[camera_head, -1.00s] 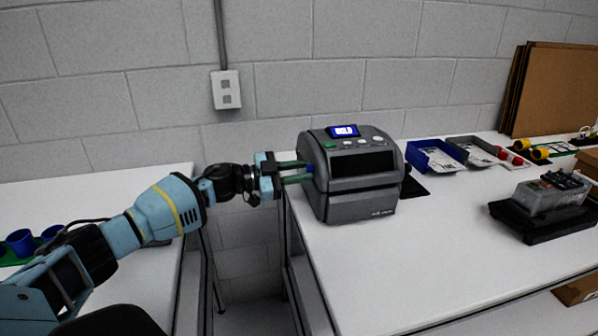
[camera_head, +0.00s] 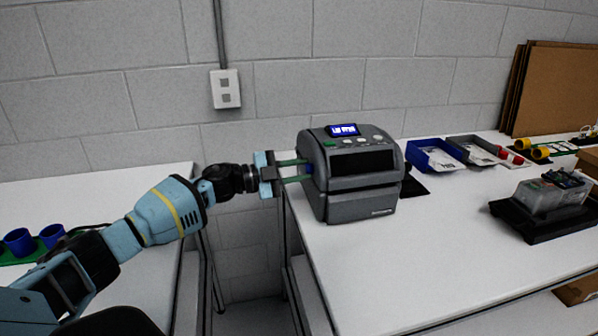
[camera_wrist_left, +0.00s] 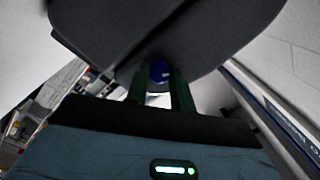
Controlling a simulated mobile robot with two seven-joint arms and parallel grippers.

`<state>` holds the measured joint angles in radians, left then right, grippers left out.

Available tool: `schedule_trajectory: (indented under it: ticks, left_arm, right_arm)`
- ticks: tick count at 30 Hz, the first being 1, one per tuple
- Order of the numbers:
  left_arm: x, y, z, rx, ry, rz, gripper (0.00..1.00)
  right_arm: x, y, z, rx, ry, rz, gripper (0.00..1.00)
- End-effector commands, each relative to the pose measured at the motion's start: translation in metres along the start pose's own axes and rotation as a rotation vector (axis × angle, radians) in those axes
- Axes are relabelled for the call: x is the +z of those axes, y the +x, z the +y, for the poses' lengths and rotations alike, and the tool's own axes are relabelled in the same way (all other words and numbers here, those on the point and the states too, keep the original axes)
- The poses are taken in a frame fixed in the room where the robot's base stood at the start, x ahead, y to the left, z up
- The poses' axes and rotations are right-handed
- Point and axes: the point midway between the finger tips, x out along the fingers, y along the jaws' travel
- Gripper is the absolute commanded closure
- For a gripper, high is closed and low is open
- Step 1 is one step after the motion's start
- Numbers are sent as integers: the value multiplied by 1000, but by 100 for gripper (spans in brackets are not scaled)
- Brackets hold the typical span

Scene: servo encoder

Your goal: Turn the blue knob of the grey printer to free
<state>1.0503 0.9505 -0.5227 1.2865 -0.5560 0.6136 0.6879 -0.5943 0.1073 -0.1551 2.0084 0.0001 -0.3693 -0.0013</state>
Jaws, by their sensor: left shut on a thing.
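The grey printer (camera_head: 352,172) stands at the left end of the right-hand table. Its blue knob (camera_head: 308,169) is on its left side, mostly hidden by my fingers in the head view. The knob also shows in the left wrist view (camera_wrist_left: 160,70) between the two green fingers. My left gripper (camera_head: 305,172) reaches in from the left and is shut on the knob. The printer's blue display (camera_head: 342,130) is lit with white text too small to read surely. My right gripper is not in view.
Blue (camera_head: 434,156) and grey (camera_head: 472,150) bins stand right of the printer. A black tray with a clear box (camera_head: 552,197) lies farther right. A gap separates the two tables under my left wrist. The table in front of the printer is clear.

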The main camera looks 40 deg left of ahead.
Motion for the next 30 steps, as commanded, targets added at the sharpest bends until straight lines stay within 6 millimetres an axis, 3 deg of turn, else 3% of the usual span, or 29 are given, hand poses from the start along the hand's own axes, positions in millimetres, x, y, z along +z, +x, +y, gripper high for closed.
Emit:
schedule_trajectory:
  ticks: [18,30]
  left_arm:
    - [2,0,2,-11,551,23,99]
    - [1,0,0,-16,741,32,99]
  right_arm:
    - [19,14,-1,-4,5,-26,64]
    - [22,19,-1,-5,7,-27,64]
